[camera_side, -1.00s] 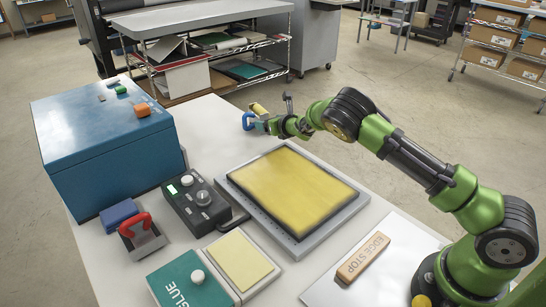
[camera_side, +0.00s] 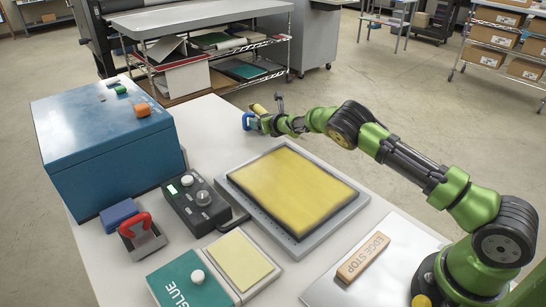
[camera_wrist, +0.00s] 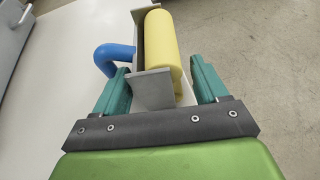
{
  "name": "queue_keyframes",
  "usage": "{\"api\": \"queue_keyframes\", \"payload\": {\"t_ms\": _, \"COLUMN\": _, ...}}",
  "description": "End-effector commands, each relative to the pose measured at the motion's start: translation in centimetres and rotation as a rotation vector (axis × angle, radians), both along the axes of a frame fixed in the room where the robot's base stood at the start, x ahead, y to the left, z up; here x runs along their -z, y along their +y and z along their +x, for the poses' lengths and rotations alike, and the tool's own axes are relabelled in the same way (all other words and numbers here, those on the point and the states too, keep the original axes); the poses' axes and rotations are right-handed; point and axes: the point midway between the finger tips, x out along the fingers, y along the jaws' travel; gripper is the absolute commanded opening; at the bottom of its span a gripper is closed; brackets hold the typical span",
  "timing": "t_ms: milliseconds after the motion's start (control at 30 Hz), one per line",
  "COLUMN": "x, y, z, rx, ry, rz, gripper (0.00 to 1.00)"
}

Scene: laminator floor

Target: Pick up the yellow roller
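The yellow roller (camera_side: 258,109) is near the far edge of the white table, with a blue handle (camera_side: 247,121). In the wrist view, the yellow cylinder (camera_wrist: 162,45) sits in a grey bracket (camera_wrist: 152,88), and its blue handle (camera_wrist: 108,54) curves out to the left. My gripper (camera_wrist: 162,72) is open. One teal finger is on the left of the bracket and the other on the right of the cylinder, with a narrow gap visible at the right. In the side view, my gripper (camera_side: 264,122) is at the roller; its fingers are too small to make out there.
A blue box (camera_side: 105,150) with small coloured blocks stands at the left. A framed yellow pad (camera_side: 290,190), a dark control box (camera_side: 203,204), a red-handled tool (camera_side: 140,238), a glue pad (camera_side: 190,282) and an edge stop block (camera_side: 363,258) occupy the near table.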

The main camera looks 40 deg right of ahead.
Motion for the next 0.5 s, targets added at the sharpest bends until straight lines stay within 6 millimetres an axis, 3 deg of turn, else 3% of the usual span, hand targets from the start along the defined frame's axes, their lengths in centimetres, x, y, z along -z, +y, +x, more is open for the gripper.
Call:
{"api": "queue_keyframes", "payload": {"t_ms": 33, "x": -0.01, "y": 0.02, "z": 0.0, "rx": 0.0, "ry": 0.0, "rz": 0.0, "gripper": 0.64}}
{"api": "queue_keyframes", "payload": {"t_ms": 400, "x": -0.12, "y": 0.04, "z": 0.03, "rx": -0.001, "ry": -0.002, "rz": 0.0, "gripper": 0.1}}
{"api": "queue_keyframes", "payload": {"t_ms": 500, "x": -0.13, "y": 0.04, "z": 0.03, "rx": -0.001, "ry": -0.002, "rz": 0.0, "gripper": 0.1}}
